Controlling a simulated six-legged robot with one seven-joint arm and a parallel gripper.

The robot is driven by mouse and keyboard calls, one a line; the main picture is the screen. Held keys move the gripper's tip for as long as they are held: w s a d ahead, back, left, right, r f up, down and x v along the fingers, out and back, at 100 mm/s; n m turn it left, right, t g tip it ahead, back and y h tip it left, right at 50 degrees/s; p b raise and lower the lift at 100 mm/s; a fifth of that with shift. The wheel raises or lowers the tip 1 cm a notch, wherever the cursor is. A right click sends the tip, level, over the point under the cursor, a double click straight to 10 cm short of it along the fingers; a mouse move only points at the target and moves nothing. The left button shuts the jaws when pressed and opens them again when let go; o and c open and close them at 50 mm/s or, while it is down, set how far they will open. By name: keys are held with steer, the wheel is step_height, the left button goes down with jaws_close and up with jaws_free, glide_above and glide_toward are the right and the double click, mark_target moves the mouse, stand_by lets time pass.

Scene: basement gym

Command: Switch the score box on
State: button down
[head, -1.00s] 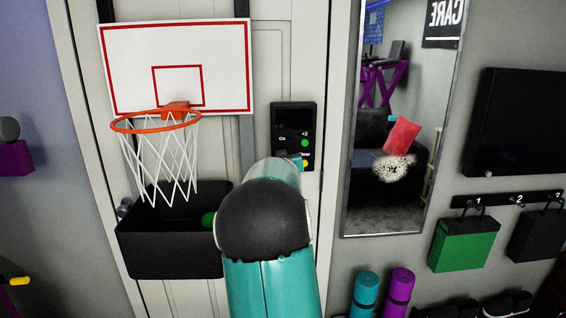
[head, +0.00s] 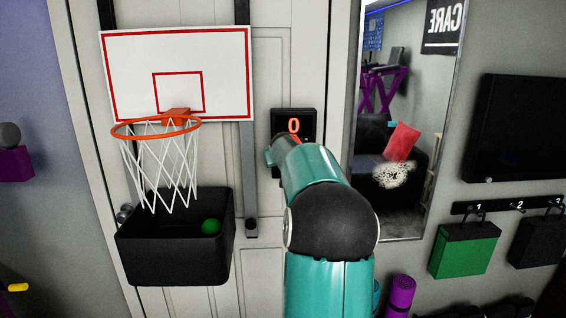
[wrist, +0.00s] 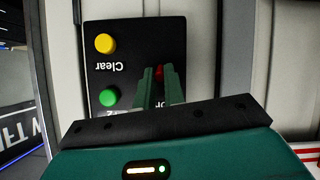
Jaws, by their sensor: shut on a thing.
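The score box (head: 307,117) is a black panel on the door, right of the hoop, and its display shows a lit orange-red 0. In the wrist view the score box (wrist: 130,27) is upside down, with a yellow Clear button (wrist: 105,43) and a green button (wrist: 109,97). A small red switch (wrist: 160,72) shows between my fingertips. My gripper (wrist: 157,75) is shut on this red switch. In the head view my arm hides the box's lower part and my fingertips.
A mirror (head: 398,200) stands close on the right. A green bag (head: 464,250) hangs farther right.

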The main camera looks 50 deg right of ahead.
steer(key=shift+d+r+g+y, duration=0.1)
steer(key=shift+r+g+y, duration=0.1)
steer(key=shift+g+y, duration=0.35)
steer(key=shift+w+r, duration=0.1)
steer(key=c, duration=1.5)
jaws_free()
steer(key=v, duration=1.3)
steer(key=shift+r, duration=0.4)
